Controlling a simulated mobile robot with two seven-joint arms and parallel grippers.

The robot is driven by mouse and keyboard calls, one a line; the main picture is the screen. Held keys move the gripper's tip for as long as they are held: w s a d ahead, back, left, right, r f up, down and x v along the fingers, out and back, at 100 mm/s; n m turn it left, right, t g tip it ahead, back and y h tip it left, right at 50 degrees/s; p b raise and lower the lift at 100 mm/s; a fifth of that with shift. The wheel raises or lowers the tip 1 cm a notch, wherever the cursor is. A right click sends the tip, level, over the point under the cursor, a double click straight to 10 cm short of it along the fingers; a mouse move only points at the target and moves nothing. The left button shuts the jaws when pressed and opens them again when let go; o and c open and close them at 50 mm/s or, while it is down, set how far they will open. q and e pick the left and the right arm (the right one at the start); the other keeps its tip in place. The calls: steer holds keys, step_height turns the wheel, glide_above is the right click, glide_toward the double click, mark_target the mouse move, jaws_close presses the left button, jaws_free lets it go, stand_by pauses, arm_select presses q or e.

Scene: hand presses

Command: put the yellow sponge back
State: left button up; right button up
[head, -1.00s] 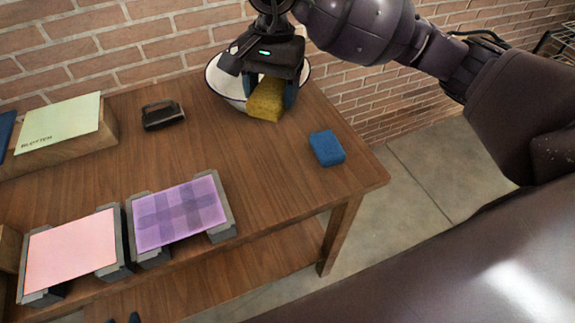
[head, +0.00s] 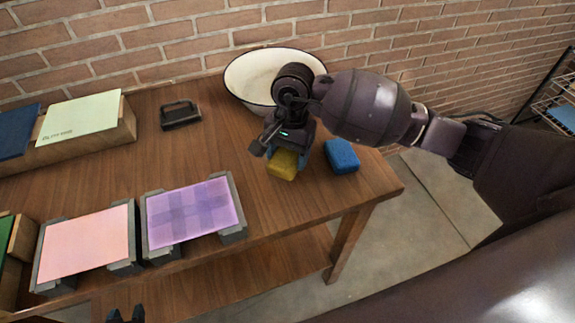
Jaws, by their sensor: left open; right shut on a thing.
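The yellow sponge (head: 284,165) is in my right gripper (head: 287,158), which is shut on it. The sponge is low over the right part of the wooden table, just left of the blue sponge (head: 342,156). I cannot tell whether it touches the tabletop. The gripper hides the sponge's upper part. My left gripper (head: 126,315) shows only as two dark fingertips at the bottom edge, open and apart, in front of the table.
A white basin with a dark rim (head: 247,66) stands at the back, behind my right arm. A black-handled block (head: 180,115), a purple sheet on a press (head: 192,212), a pink sheet on a press (head: 86,242) and a pale green blotter (head: 80,118) are to the left. The middle tabletop is clear.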

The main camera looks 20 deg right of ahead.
mark_target(287, 166)
step_height(287, 166, down, 4)
steer(key=shift+f, duration=0.15)
arm_select(q)
steer(key=shift+s+f, duration=0.25)
steer(key=shift+s, duration=0.05)
steer(key=shift+f, duration=0.15)
arm_select(e)
steer(key=shift+f, duration=0.25)
steer(key=o, duration=0.8)
steer(key=shift+r, duration=0.1)
arm_select(q)
steer(key=shift+w, duration=0.25)
arm_select(e)
steer(key=shift+o, duration=0.2)
arm_select(q)
steer(key=shift+r, duration=0.25)
